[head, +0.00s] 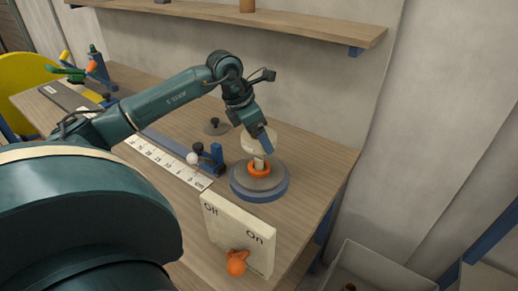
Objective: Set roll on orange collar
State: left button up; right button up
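The orange collar (259,170) sits around a short pale post on a round grey and blue base (260,187) near the table's right end. A cream roll (249,146) is above the collar, with a visible gap between them. My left gripper (265,143) is at the roll, with a blue finger across its near side, and appears shut on it. The far finger is hidden. I cannot tell whether the post's top enters the roll. My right gripper is out of view.
An Off/On panel (227,225) with an orange knob (236,262) stands in front of the base. A ruler strip (165,163), a blue clamp-like fixture (211,160) and a grey disc with a black knob (215,128) are to the left. A shelf (300,22) hangs above.

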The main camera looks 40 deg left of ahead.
aim_at(259, 158)
pick_arm(q)
notch_tip(259, 158, down, 4)
jog(key=shift+f, duration=0.2)
jog(key=shift+f+b, duration=0.4)
jog(key=shift+f, duration=0.2)
jog(key=o, duration=1)
jog(key=shift+c, duration=0.2)
jog(key=shift+r, duration=0.15)
jog(key=shift+r+p, duration=0.4)
jog(key=shift+p, duration=0.15)
jog(key=b+v, duration=0.1)
jog(key=v, duration=1.1)
